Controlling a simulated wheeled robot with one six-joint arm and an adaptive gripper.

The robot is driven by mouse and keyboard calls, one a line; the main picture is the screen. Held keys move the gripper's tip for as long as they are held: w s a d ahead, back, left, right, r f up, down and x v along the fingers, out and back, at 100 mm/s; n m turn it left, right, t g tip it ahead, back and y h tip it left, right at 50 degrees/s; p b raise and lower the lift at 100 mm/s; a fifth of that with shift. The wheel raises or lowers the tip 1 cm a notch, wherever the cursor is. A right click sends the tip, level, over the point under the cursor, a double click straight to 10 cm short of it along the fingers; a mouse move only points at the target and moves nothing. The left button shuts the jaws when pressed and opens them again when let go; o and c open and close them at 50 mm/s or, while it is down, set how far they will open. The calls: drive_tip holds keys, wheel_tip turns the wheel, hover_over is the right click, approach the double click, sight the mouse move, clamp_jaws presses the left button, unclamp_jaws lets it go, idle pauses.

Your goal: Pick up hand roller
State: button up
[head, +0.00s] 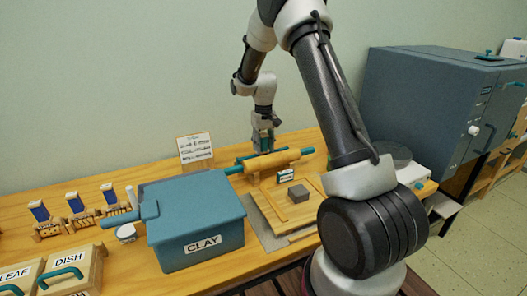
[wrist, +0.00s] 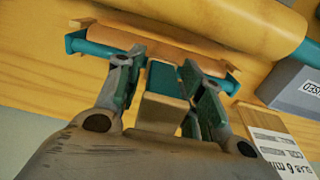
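The hand roller (wrist: 165,40) shows in the wrist view as a tan cylinder on a teal frame, with a teal and wooden handle (wrist: 165,78) pointing towards my wrist. My gripper (wrist: 163,80) has its fingers on either side of this handle. A gap shows at the left finger; the right finger is very close to the handle, and I cannot tell if it touches. In the head view my gripper (head: 264,142) points down at the back of the table, behind the large rolling pin (head: 272,162). The roller is mostly hidden there.
A blue CLAY bin (head: 200,222) stands left. A small card (head: 195,149) stands near the wall. A large grey-blue kiln-like box (head: 425,105) is right.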

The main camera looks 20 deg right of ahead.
clamp_jaws()
